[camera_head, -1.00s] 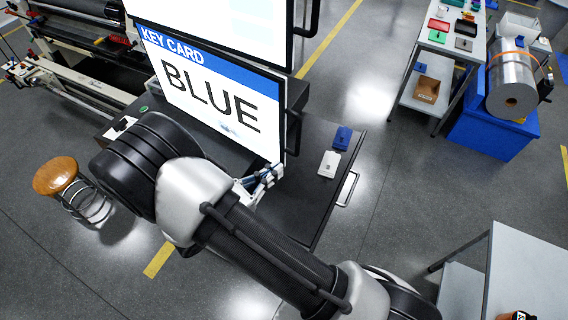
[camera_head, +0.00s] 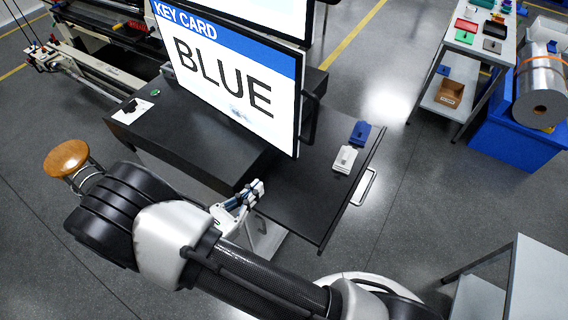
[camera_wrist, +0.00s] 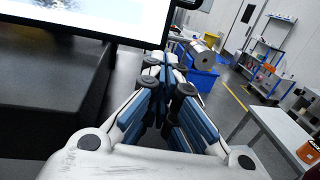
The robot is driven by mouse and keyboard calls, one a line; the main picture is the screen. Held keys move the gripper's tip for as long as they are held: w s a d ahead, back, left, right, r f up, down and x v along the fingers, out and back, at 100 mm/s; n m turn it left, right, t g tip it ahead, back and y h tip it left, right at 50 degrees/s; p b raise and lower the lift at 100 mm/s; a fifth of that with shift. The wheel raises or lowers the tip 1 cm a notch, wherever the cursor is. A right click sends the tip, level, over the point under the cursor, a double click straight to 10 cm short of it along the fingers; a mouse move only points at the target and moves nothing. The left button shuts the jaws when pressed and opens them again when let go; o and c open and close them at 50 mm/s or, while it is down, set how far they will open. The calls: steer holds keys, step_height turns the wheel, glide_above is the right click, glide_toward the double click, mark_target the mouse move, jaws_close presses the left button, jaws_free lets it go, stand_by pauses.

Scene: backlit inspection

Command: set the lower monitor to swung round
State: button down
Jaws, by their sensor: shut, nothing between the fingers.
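The lower monitor (camera_head: 228,75) stands above the dark desk and shows a blue "KEY CARD" banner and the word "BLUE". A dark handle (camera_head: 309,118) shows at its right side. The upper monitor (camera_head: 270,14) is partly cut off at the top. My gripper (camera_head: 258,188) is shut and empty, in front of and below the lower monitor's lower right part, apart from it. In the wrist view my gripper (camera_wrist: 170,62) points forward past the lower monitor's lower right corner (camera_wrist: 150,35).
The dark desk (camera_head: 300,215) holds a blue card holder (camera_head: 360,133) and a white one (camera_head: 345,159) at right. A wooden stool (camera_head: 66,158) stands at left.

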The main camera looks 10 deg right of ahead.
steer(key=p+x, duration=0.2)
steer(key=x, duration=1)
steer(key=shift+d, duration=0.15)
steer(key=shift+w+d+b, duration=0.3)
steer(key=shift+d, duration=0.75)
steer(key=shift+a, duration=0.15)
steer(key=shift+s+a+f, duration=0.1)
steer(key=shift+s+a, duration=0.05)
steer(key=b, duration=0.2)
glide_toward(294, 156)
steer(key=v, duration=0.5)
steer(key=shift+s, duration=0.4)
